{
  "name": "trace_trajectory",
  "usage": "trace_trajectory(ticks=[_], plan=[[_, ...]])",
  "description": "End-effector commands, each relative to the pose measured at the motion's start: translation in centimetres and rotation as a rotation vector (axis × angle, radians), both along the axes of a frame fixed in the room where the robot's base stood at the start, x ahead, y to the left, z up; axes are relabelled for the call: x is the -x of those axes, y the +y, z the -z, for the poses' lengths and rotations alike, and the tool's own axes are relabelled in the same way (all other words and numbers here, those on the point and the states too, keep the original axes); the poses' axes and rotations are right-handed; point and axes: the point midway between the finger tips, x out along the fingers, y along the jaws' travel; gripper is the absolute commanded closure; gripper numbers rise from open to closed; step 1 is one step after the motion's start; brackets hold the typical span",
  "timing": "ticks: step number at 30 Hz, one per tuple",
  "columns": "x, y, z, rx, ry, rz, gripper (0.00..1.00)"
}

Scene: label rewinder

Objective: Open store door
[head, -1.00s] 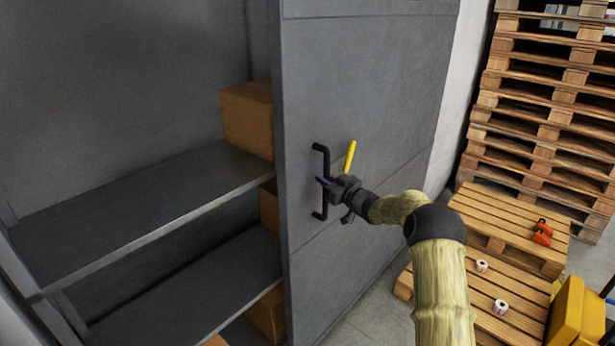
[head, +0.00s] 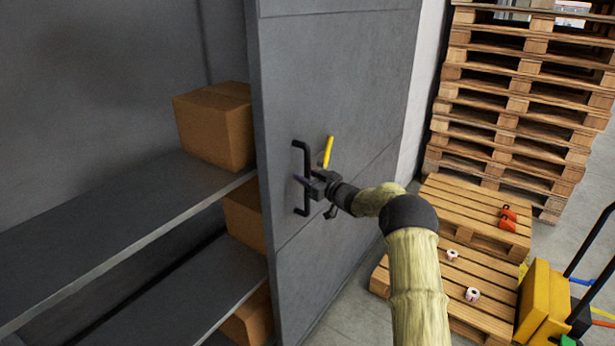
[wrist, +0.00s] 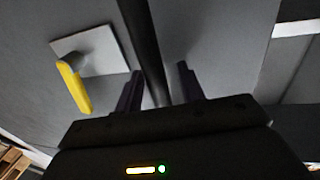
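The grey store door (head: 345,70) stands partly open, with shelves showing left of its edge. Its black bar handle (head: 302,150) is upright on the door face, and a yellow lever (head: 328,150) sits right of it. My gripper (head: 308,182) is at the handle's lower half. In the wrist view, the handle bar (wrist: 142,45) runs between my two fingers (wrist: 160,88), which stand apart with a small gap beside the bar. The yellow lever on its pale plate (wrist: 75,85) is left of the fingers there.
Grey shelves (head: 120,215) with cardboard boxes (head: 215,125) fill the open part of the store. At right are a tall pallet stack (head: 520,95) and low pallets (head: 465,215) with orange items and small rolls. A yellow object (head: 545,305) stands at the lower right.

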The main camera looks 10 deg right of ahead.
Motion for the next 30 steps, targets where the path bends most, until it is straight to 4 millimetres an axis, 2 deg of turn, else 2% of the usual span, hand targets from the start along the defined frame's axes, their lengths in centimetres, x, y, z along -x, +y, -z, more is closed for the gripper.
trace_trajectory(ticks=[8, 14, 23, 30], plan=[[0.1, -0.3, -0.1, 0.000, -0.001, 0.003, 0.61], [1.3, -1.4, 0.0, 0.000, -0.001, 0.005, 0.61], [5.0, -4.5, 0.1, 0.000, 0.000, 0.008, 0.61], [8.6, -7.3, 0.1, 0.001, 0.001, 0.006, 0.61]])
